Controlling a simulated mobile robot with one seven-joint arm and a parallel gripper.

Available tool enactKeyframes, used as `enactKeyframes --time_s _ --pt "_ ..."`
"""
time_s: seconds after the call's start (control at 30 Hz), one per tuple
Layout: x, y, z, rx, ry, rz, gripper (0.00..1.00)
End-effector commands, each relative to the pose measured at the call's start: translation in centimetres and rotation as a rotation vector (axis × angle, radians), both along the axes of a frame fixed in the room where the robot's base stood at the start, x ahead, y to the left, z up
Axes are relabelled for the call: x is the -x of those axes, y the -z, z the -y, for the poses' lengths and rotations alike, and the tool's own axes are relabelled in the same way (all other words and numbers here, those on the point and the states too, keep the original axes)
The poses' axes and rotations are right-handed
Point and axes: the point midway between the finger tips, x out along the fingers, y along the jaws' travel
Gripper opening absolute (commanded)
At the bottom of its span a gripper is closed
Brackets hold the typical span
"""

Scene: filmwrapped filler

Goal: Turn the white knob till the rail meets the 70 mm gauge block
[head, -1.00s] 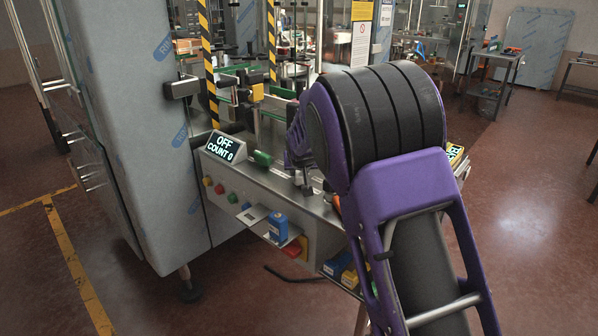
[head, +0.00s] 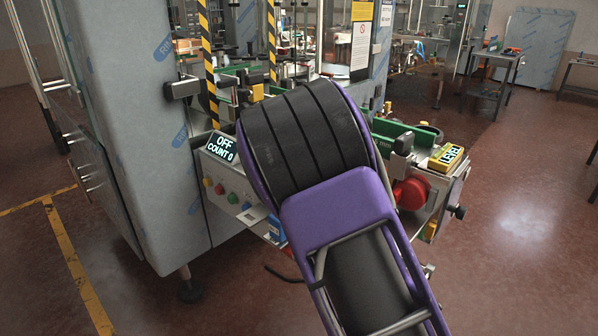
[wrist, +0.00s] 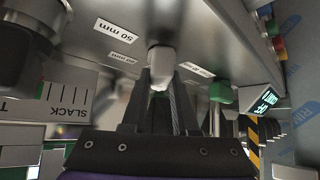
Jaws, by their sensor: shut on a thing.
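In the wrist view the white knob (wrist: 161,62) sits between the fingertips of my gripper (wrist: 161,80), which is shut on it. The knob is below a grey metal surface with a "50 mm" label (wrist: 115,31) and other labels too blurred to read. In the head view my purple and black arm hides the knob and my gripper. A green rail (head: 405,131) shows at the machine's right end; I cannot tell whether it is the one the knob moves. I cannot make out the 70 mm gauge block.
A display (head: 222,146) reads "OFF COUNT 0". A yellow labelled block (head: 446,158) and a round red part (head: 411,192) are at the machine's right end. Floor at right is open.

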Motion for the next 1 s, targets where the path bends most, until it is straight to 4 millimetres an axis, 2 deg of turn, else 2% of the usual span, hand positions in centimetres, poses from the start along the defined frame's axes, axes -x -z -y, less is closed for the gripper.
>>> enactKeyframes --time_s 0.07,0.1,0.23,0.5,0.67,1.0 --pt "0.1 0.1 0.0 0.000 0.000 -0.003 0.00" --pt "0.1 0.1 0.0 0.000 0.000 -0.003 0.35" --pt "0.0 0.1 0.0 0.000 0.000 -0.002 0.57" --pt "0.0 0.0 0.0 0.001 -0.001 -0.001 0.57" --pt "0.8 -0.8 -0.2 0.001 -0.004 0.000 0.57" --pt "6.2 -6.2 -0.5 -0.002 -0.006 0.000 0.57"
